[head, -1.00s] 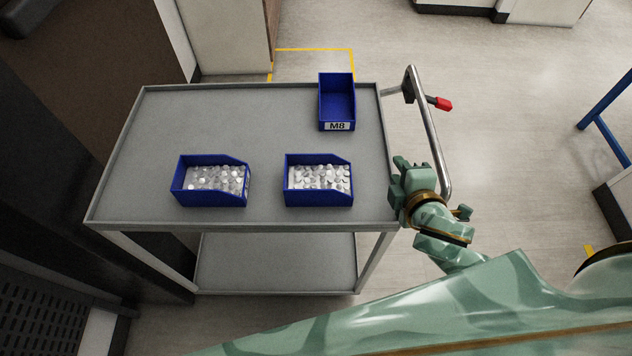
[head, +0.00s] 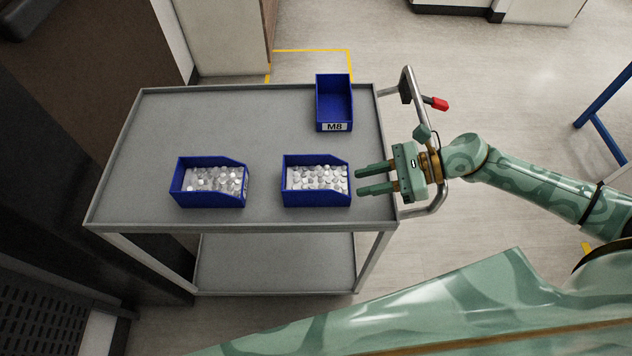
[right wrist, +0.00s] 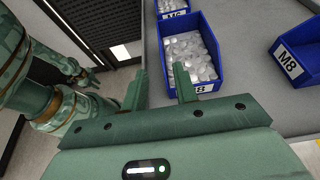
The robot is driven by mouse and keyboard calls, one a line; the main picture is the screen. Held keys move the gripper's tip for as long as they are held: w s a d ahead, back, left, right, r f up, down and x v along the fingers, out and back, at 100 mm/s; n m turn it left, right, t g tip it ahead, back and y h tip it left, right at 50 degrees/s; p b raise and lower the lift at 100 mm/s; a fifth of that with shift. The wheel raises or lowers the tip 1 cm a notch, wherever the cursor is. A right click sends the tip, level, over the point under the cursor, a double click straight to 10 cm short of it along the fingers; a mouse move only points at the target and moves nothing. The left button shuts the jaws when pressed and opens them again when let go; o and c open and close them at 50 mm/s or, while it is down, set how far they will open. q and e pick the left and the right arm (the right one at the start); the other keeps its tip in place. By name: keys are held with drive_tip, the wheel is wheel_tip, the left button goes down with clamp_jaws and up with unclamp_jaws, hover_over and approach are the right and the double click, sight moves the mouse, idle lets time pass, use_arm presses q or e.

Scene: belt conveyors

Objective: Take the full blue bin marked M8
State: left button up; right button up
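Two blue bins full of bright metal pieces stand on the grey cart (head: 230,118), one at left (head: 208,201) and one at right (head: 315,200). An empty blue bin marked M8 (head: 334,100) stands behind the right full one. My right gripper (head: 358,179) is open and empty, its fingers pointing left, just right of the right full bin and apart from it. In the right wrist view that full bin (right wrist: 213,83) is ahead of the fingers (right wrist: 160,88); its label is partly hidden, with an 8 showing. The farther full bin (right wrist: 174,14) there reads M6.
The cart top is clear between and around the bins. A dark wall or cabinet stands left of the cart.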

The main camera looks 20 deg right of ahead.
sight(316, 191)
drive_tip(key=p+x, duration=0.1)
drive_tip(key=x, duration=1)
drive_tip(key=shift+w+a, duration=0.25)
drive_tip(key=shift+a, duration=0.1)
drive_tip(key=shift+c, duration=0.3)
drive_tip(key=shift+r, duration=0.1)
clamp_jaws()
